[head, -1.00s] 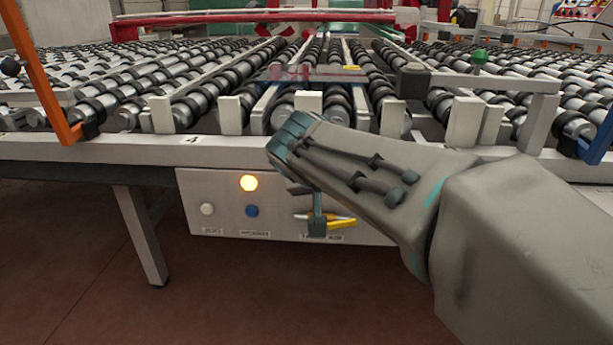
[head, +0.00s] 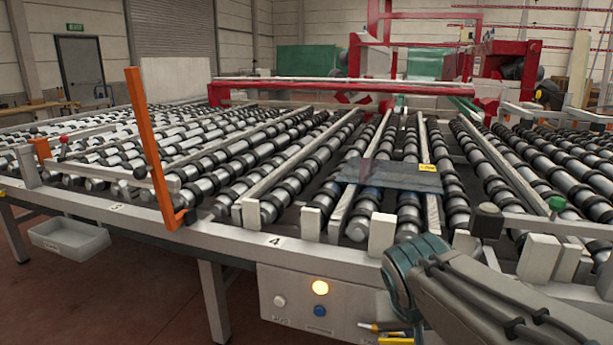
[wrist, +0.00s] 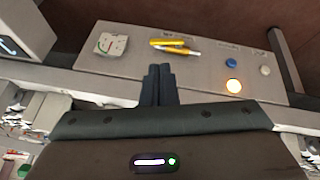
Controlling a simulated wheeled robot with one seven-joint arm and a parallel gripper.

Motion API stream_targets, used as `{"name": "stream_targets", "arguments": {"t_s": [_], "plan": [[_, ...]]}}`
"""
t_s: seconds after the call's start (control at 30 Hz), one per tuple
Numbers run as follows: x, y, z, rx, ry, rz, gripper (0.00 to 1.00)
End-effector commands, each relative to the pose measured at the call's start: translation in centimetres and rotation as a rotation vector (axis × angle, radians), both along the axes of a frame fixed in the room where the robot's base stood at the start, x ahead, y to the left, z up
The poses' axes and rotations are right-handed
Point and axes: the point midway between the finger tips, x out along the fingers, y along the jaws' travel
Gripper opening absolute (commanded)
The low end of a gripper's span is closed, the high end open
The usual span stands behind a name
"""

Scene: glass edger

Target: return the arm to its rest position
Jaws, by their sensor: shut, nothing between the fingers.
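My gripper (wrist: 159,85) shows in the wrist view, its two dark fingers together with nothing between them. It points toward the front of a grey control panel (wrist: 110,65) and appears apart from it. In the head view my arm enters at the lower right, in front of the panel (head: 345,312), and the fingers are hidden or out of frame there. The panel carries a lit yellow-white lamp (head: 320,287), a white button (head: 280,301), a blue button (head: 320,311) and a yellow-handled valve (wrist: 174,46).
A roller conveyor table (head: 130,203) fills the middle, with a dark glass sheet (head: 390,175) on its rollers. An orange upright (head: 149,150) stands at the front edge. A grey bin (head: 70,236) sits below left. Red machinery (head: 500,75) stands behind.

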Motion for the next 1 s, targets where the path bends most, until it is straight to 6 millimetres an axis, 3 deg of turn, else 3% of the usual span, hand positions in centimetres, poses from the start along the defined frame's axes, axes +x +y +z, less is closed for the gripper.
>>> {"name": "stream_targets", "arguments": {"t_s": [0.03,0.43,0.8,1.0], "plan": [[-0.8,0.1,2.1,0.015,0.021,0.007,0.00],[-6.0,1.6,7.1,0.152,0.153,0.089,0.00],[-7.6,2.4,7.8,0.198,0.184,0.119,0.00],[-5.8,2.0,6.8,0.194,0.184,0.089,0.00]]}}
